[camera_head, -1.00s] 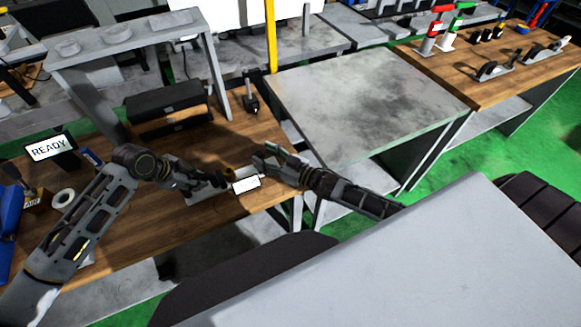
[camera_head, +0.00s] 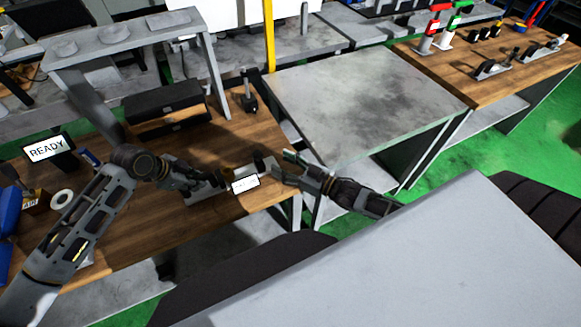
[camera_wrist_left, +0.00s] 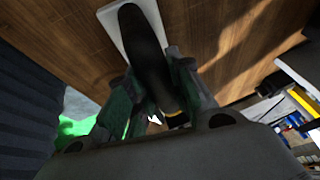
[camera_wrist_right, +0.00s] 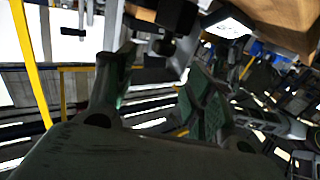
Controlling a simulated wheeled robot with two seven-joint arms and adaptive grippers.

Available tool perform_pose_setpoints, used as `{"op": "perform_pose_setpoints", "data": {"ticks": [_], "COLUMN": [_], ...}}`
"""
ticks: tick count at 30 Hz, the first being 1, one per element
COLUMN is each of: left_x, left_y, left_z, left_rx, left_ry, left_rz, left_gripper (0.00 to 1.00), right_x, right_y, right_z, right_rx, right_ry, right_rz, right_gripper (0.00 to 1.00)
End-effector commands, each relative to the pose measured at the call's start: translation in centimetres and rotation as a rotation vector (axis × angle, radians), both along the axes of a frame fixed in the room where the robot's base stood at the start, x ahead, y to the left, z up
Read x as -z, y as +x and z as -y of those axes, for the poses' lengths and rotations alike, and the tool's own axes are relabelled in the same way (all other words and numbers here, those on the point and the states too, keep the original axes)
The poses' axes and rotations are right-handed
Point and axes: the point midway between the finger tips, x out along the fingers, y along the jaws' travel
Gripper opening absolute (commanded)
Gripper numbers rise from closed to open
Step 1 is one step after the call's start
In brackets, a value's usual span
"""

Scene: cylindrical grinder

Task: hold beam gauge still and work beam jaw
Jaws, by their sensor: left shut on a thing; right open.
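The beam gauge (camera_head: 245,184), with a small white display, sits near the front edge of the wooden bench. My left gripper (camera_head: 212,183) is shut on its dark left part; the left wrist view shows a black rounded handle (camera_wrist_left: 145,40) between the fingers, above a pale plate. A dark upright piece, apparently the beam jaw (camera_head: 261,162), stands at the gauge's right end. My right gripper (camera_head: 281,168) is open just right of it, apparently empty. In the right wrist view the display (camera_wrist_right: 228,24) and a dark jaw-like part (camera_wrist_right: 165,45) show beyond the open fingers.
A READY screen (camera_head: 49,148), a tape roll (camera_head: 61,199) and blue items stand at the bench's left. A black box (camera_head: 163,108) and a small dark stand (camera_head: 248,92) are behind. A grey table (camera_head: 360,105) lies to the right.

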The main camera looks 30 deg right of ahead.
Motion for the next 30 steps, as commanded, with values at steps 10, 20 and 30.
{"op": "perform_pose_setpoints", "data": {"ticks": [10,20,30], "left_x": [0.0,0.0,0.0], "left_y": [-0.1,-0.1,-0.1], "left_z": [0.2,0.2,0.2], "left_rx": [0.002,0.002,0.002], "left_ry": [-0.003,-0.003,-0.003], "left_rz": [-0.001,-0.001,-0.001], "left_gripper": [0.0,0.0,0.38], "right_x": [0.1,0.0,0.0], "right_y": [-1.6,-1.8,-1.8], "right_z": [1.1,1.3,1.3], "right_rx": [0.0,0.001,0.001], "right_ry": [-0.002,-0.002,-0.001], "right_rz": [-0.001,0.0,0.0], "right_gripper": [0.53,0.53,0.53]}}
